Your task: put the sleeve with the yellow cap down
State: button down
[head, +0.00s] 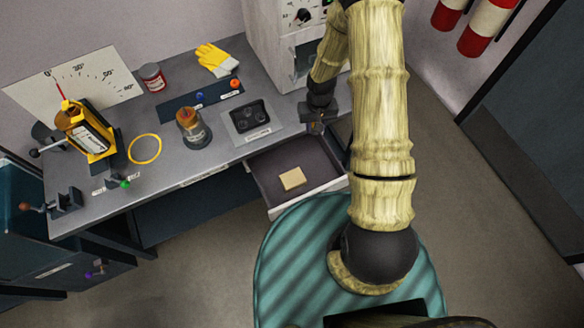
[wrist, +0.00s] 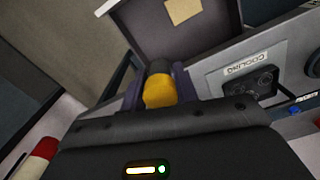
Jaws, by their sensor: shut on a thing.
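My gripper (wrist: 158,82) is shut on the sleeve with the yellow cap (wrist: 159,92). The cap faces the wrist camera, and a short dark grey part shows beyond it between the fingers. In the head view my gripper (head: 322,120) is above the right end of the bench, beside the open drawer and right of the cooling plate (head: 239,130). The sleeve cannot be made out there. The cooling plate carries a black block with round recesses (head: 252,114); it also shows right of the gripper in the wrist view (wrist: 251,88).
A white cabinet (head: 262,30) stands at the back.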

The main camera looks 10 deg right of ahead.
notch_tip(320, 180, down, 18)
jog(key=s+n+b, duration=0.1)
jog(key=n+b, duration=0.4)
jog(key=b, duration=2.1)
jog(key=shift+s+d+f+n, duration=0.2)
jog(key=shift+s+d+n, duration=0.05)
jog(key=shift+d+n, duration=0.2)
jog(key=b, duration=0.2)
send_over(312, 173)
notch_tip(312, 173, down, 6)
jog(key=shift+f, duration=0.15)
jog(key=shift+f+b, duration=0.45)
jog(key=shift+f, duration=1.45)
